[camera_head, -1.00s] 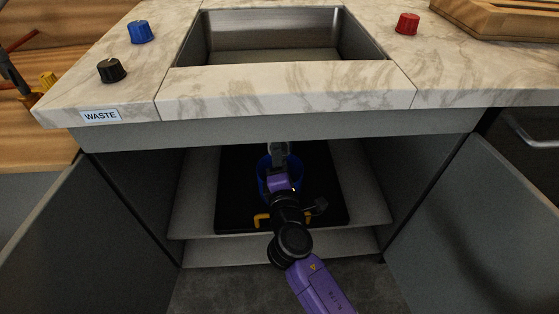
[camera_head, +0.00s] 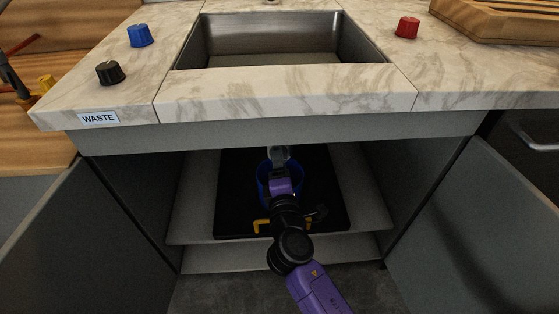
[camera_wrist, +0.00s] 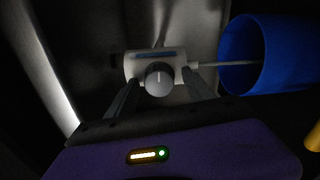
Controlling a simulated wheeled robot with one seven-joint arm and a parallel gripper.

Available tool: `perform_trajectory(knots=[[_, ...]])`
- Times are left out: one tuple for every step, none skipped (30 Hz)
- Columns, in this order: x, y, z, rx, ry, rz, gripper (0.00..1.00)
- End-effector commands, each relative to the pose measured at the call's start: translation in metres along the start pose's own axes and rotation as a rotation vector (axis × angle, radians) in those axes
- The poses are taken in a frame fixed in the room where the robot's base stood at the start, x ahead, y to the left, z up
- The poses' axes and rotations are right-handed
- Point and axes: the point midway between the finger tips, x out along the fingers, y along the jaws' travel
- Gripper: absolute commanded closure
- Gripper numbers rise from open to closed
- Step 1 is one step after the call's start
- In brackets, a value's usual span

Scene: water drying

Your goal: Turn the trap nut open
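A white fitting (camera_wrist: 137,66) with a round grey nut (camera_wrist: 158,79) on its front, which I take for the trap nut, is under the sink in the wrist view. In the head view the pale trap (camera_head: 278,153) shows small and dim just beyond my gripper (camera_head: 279,168). In the wrist view my gripper (camera_wrist: 161,77) is open, with one finger on each side of the nut. Whether the fingers touch it cannot be told.
A blue bucket (camera_wrist: 238,60) is to the right of the fitting; it also shows around my wrist in the head view (camera_head: 264,178). It stands on a black mat (camera_head: 229,205) in the cabinet. Open cabinet doors (camera_head: 470,225) flank the space. A yellow-handled item (camera_head: 262,225) lies at the mat's front.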

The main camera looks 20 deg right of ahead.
Motion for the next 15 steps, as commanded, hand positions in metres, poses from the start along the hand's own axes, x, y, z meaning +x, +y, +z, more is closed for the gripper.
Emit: perform_trajectory(knots=[[0.000,0.000,0.000,0.000,0.000,0.001,0.39],[0.000,0.001,0.000,0.000,0.000,0.001,0.39],[0.000,0.001,0.000,0.000,0.000,0.001,0.39],[0.000,0.001,0.000,0.000,0.000,0.001,0.39],[0.000,0.001,0.000,0.000,0.000,0.001,0.39],[-0.001,0.001,0.000,0.000,0.000,0.001,0.39],[-0.002,0.001,0.000,0.000,0.001,0.001,0.39],[-0.004,0.001,0.000,-0.001,0.001,0.001,0.39],[-0.007,0.001,-0.001,-0.001,0.001,0.001,0.39],[-0.011,0.001,-0.001,-0.001,0.002,0.000,0.39],[-0.015,0.000,-0.001,-0.001,0.002,0.000,0.39],[-0.021,0.001,-0.001,-0.001,0.002,-0.001,0.39],[-0.026,0.000,-0.001,-0.001,0.002,-0.001,0.39],[-0.032,0.001,-0.001,-0.001,0.002,-0.001,0.39],[-0.038,0.000,-0.001,-0.001,0.003,-0.001,0.39]])
